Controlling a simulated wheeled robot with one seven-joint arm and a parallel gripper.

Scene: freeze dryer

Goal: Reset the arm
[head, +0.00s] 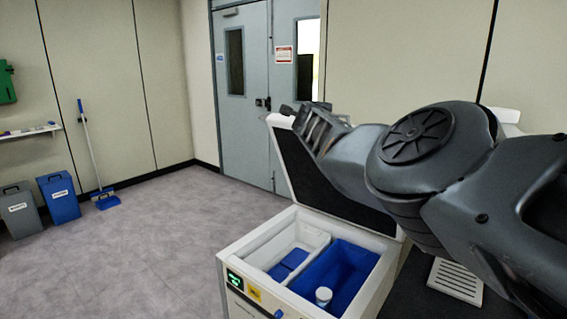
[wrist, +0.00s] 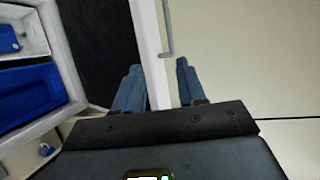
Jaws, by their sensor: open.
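My arm reaches across the right of the head view, above the freeze dryer. My gripper (head: 312,120) is in front of the raised lid's upper edge, with its fingers partly hidden. A small white-topped container (head: 323,295) is in the blue compartment's near part.
A grey double door (head: 243,100) is at the back. The floor (head: 150,235) left of the dryer is clear.

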